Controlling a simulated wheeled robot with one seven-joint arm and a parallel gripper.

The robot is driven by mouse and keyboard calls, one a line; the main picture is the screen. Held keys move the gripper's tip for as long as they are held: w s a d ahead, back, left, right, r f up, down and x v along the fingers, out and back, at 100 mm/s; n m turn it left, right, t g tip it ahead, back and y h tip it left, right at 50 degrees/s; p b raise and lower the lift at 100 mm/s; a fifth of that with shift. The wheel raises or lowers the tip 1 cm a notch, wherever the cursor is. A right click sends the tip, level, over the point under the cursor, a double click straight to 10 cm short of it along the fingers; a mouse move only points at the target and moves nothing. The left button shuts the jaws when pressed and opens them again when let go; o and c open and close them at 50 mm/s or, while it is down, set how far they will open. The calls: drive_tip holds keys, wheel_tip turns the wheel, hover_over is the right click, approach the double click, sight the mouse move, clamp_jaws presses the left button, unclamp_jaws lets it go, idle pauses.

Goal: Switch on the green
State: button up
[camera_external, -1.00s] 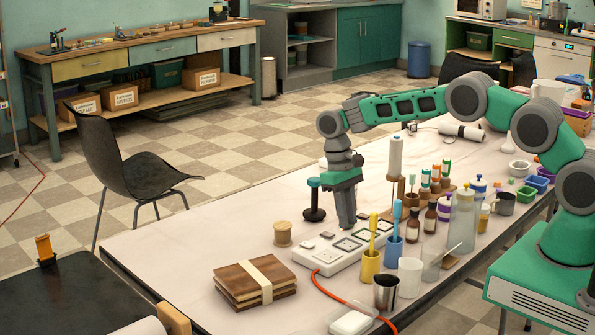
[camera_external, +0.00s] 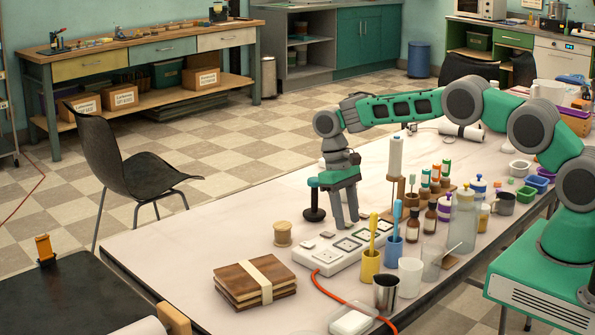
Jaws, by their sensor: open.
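I cannot tell whether the fingertips touch the strip or the table.
A black stand with a green top (camera_external: 314,200) is close left of my gripper. Yellow (camera_external: 370,266) and blue (camera_external: 394,252) cups with brushes stand just right of the strip. A wooden spool (camera_external: 282,234) and bundled boards (camera_external: 255,282) are left.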

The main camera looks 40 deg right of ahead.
drive_tip(key=p+v, duration=0.5)
drive_tip(key=v, duration=0.2)
drive_tip(key=shift+r, duration=0.35)
drive_tip(key=shift+w, duration=0.1)
wheel_tip(320, 180, up, 11)
drive_tip(key=t, duration=0.2)
hover_over(350, 223)
drive_tip(key=s+d+r+t, duration=0.1)
drive_tip(key=s+d+r, duration=0.2)
drive_tip(key=s+r, duration=0.5)
drive_tip(key=s+d+t, duration=0.2)
drive_tip(key=s, duration=0.7)
drive_tip(key=s+d+t, duration=0.2)
drive_tip(key=s+d, duration=0.1)
drive_tip(key=s, duration=0.7)
drive_tip(key=shift+s+d+f, duration=0.25)
drive_tip(key=shift+s+f, duration=0.05)
drive_tip(key=shift+f, duration=0.05)
